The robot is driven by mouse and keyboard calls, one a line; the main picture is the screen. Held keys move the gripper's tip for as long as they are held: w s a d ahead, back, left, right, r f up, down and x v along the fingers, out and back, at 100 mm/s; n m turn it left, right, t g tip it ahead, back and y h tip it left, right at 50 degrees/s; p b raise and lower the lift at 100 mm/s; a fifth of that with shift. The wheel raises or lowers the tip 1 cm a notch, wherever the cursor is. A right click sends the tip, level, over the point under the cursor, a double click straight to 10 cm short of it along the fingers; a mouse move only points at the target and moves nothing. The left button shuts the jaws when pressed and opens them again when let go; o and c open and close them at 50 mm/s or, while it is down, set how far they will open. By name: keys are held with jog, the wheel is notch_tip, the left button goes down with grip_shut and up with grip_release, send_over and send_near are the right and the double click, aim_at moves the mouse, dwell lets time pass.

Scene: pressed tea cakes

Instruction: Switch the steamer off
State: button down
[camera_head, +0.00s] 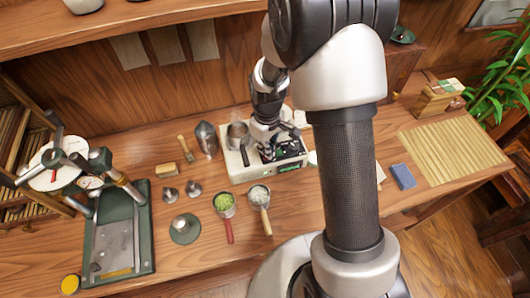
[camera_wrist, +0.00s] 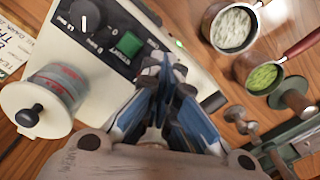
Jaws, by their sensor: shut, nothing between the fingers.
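The steamer (camera_head: 240,172) is a white box with a black control panel on the wooden table, with a steaming metal pot (camera_head: 238,134) on its left part. In the wrist view the steamer (camera_wrist: 165,15) fills the upper left, with a black dial (camera_wrist: 84,15) and a lit green rocker switch (camera_wrist: 128,45). My gripper (camera_wrist: 170,68) is shut and empty, its blue-grey fingertips over the panel's edge, just right of and below the green switch; I cannot tell whether they touch. In the head view my gripper (camera_head: 285,140) is above the panel, partly hiding it.
A ladle of green leaves (camera_head: 224,204) and one of white bits (camera_head: 259,196) lie in front. A metal jug (camera_head: 206,138) stands left of the steamer. A press with a green base (camera_head: 148,240) is at left. A blue box (camera_head: 403,176) and bamboo mat (camera_head: 455,145) are right.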

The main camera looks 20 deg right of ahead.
jog(key=shift+f+b, duration=0.75)
jog(key=shift+f, duration=0.3)
jog(key=shift+r, duration=0.15)
dwell(0.3)
jog(key=shift+r+p, duration=2.55)
jog(key=shift+r, duration=0.85)
